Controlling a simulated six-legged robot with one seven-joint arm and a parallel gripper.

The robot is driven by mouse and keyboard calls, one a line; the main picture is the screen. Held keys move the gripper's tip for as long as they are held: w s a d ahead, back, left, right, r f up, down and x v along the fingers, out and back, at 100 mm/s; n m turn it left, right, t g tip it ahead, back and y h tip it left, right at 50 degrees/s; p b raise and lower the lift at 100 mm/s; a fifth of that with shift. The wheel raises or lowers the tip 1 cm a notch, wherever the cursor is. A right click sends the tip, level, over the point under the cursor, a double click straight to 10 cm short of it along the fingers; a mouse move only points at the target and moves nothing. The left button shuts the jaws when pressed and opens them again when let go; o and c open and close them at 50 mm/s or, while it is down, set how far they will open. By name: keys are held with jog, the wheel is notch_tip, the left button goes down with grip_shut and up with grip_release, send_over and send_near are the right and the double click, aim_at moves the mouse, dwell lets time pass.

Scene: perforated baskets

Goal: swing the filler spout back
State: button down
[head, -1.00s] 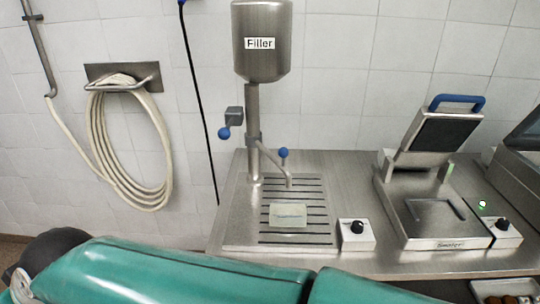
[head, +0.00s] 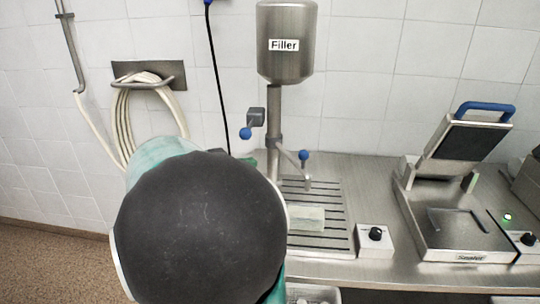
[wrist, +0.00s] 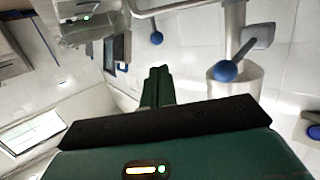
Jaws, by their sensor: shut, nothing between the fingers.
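The filler has a steel tank (head: 286,45) on a post. Its spout (head: 292,160) angles out to the right over the slotted drip tray (head: 342,240), with a blue knob (head: 303,155) standing on it. A pale clear container (head: 307,218) sits on the tray near the spout tip. My gripper (wrist: 157,72) is shut and empty in the wrist view, which looks upside down. There the spout (wrist: 170,7) and its knob (wrist: 157,38) are beyond the fingertips, apart from them. In the head view my arm hides most of the gripper and the tray's left part.
A blue-ended lever (head: 246,133) on a grey box sticks out left of the post, and is close right of my gripper in the wrist view (wrist: 224,71). A dial box (head: 375,240) and an open sealer (head: 455,215) stand right. A coiled hose (head: 150,95) hangs left.

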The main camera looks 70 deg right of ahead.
aim_at(300, 156)
jog(key=shift+s, duration=0.25)
jog(key=x, duration=1.4)
jog(key=shift+s+a, duration=0.1)
jog(key=shift+a, duration=0.05)
jog(key=shift+s, duration=0.15)
